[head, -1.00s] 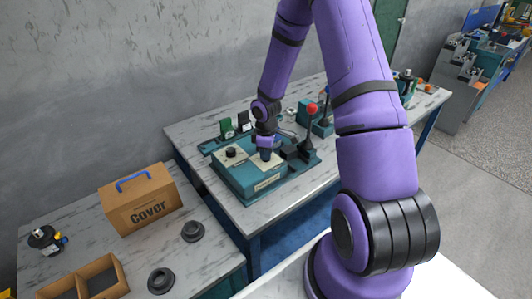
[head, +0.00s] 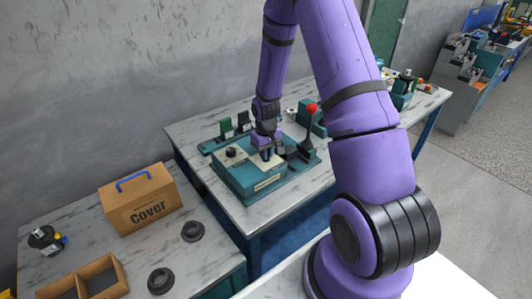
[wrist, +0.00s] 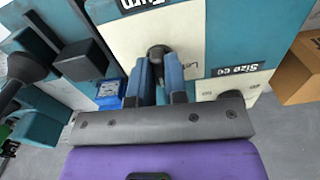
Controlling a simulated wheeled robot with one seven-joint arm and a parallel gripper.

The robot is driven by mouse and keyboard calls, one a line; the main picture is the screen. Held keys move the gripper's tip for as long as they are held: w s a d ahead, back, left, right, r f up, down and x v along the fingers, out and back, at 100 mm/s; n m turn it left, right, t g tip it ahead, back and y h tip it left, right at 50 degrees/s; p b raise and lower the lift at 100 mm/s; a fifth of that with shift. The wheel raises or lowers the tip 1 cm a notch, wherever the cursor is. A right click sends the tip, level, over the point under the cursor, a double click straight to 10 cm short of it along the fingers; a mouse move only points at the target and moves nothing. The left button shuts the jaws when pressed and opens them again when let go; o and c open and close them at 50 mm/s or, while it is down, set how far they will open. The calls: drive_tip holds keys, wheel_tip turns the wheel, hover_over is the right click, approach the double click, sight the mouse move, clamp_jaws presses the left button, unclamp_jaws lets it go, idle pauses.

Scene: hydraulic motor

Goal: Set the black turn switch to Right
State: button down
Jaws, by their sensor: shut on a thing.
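The black turn switch (wrist: 157,53) shows in the wrist view on a cream panel below the "Turn" label. My gripper (wrist: 158,70) is shut on it, with one blue-grey finger on each side of the knob. The fingers hide part of the switch and of the panel lettering, so I cannot read its setting. In the head view my gripper (head: 268,157) is over the right part of the teal control box (head: 247,187), and the switch is hidden there.
Another black knob (head: 233,152) sits on the box's left panel. A red-ball lever (head: 311,108) stands just right of my gripper. A brown "Cover" box (head: 141,203) and black rings (head: 192,231) are on the nearer table.

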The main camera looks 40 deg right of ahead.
drive_tip(key=m, duration=0.4)
drive_tip(key=shift+m, duration=2.2)
drive_tip(key=c, duration=1.1)
unclamp_jaws()
drive_tip(key=shift+c, duration=0.2)
drive_tip(key=shift+r, duration=0.15)
wheel_tip(320, 180, up, 11)
drive_tip(key=shift+f, duration=0.2)
